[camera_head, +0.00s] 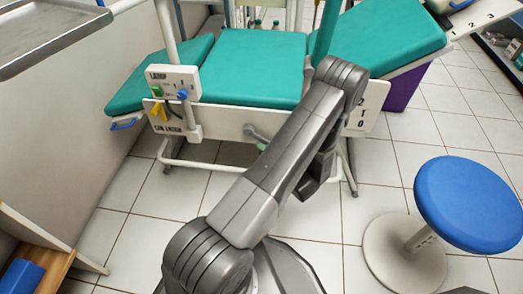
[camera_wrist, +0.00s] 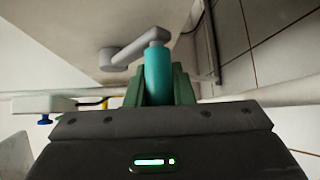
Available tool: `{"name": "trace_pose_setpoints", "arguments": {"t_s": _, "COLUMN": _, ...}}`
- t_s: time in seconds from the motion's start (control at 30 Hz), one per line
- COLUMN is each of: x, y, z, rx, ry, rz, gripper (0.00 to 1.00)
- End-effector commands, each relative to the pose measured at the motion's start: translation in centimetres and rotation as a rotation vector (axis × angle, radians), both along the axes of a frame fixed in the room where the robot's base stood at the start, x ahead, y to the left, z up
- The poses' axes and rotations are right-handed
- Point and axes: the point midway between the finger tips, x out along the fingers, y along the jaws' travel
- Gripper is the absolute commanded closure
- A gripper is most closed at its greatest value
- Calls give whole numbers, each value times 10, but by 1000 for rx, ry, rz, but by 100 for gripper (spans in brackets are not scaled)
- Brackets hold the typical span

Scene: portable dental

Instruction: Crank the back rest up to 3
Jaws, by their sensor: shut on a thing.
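The grey crank (camera_head: 250,130) sits on the white side panel of the dental couch. In the wrist view the crank arm (camera_wrist: 128,52) runs from its hub at the left to a teal handle (camera_wrist: 157,65). My gripper (camera_wrist: 158,86) has its green fingers shut around that handle. In the head view my arm hides most of the gripper. The green back rest (camera_head: 385,35) slopes upward to the right.
A lamp control box (camera_head: 172,82) with coloured knobs stands left of the crank. A blue-topped stool (camera_head: 468,200) is at the right. A metal tray (camera_head: 50,32) hangs at upper left. Tiled floor is clear between my base and the stool.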

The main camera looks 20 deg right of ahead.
Motion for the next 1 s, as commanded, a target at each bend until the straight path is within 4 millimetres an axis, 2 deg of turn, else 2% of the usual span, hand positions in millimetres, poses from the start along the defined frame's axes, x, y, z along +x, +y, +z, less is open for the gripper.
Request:
{"name": "trace_pose_setpoints", "arguments": {"t_s": 0.03, "x": -1, "y": -3, "z": 10, "rx": -34, "ry": 21, "rz": -1, "gripper": 100}}
{"name": "trace_pose_setpoints", "arguments": {"t_s": 0.6, "x": -10, "y": -16, "z": 40, "rx": -419, "ry": 258, "rz": -1, "gripper": 100}}
{"name": "trace_pose_setpoints", "arguments": {"t_s": 1.0, "x": -11, "y": -18, "z": 48, "rx": -431, "ry": 265, "rz": -3, "gripper": 100}}
